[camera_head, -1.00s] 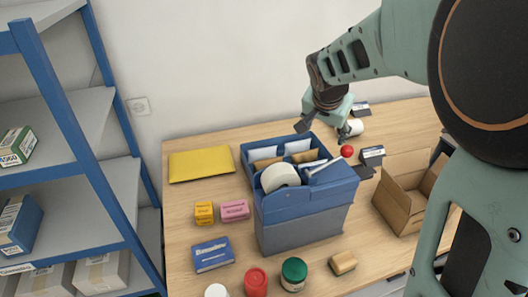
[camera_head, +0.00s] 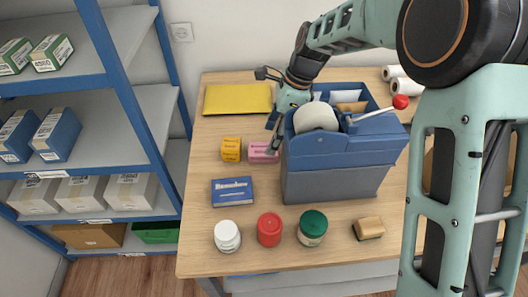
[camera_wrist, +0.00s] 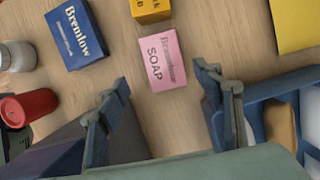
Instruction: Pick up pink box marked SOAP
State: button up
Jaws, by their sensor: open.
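The pink box marked SOAP (camera_wrist: 166,64) lies flat on the table, its label readable in the wrist view. In the head view the pink box (camera_head: 262,152) sits between the yellow box and the blue-grey bin, partly covered by my gripper. My gripper (camera_head: 272,138) is open and empty, pointing down close to the pink box. In the wrist view my gripper's fingers (camera_wrist: 165,108) are spread wide, and the pink box lies just beyond and between the fingertips.
A yellow box (camera_head: 231,149) stands beside the pink box. The blue-grey bin (camera_head: 335,180) is close on the right. A blue Bremlow box (camera_head: 232,191), a yellow envelope (camera_head: 237,99), jars including a red one (camera_head: 269,229), and a shelf (camera_head: 150,110) surround the area.

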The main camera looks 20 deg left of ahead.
aim_at(264, 149)
jog(key=x, duration=0.6)
jog(key=shift+w+a+f, duration=0.15)
jog(key=shift+w+a, duration=0.1)
jog(key=c, duration=1.3)
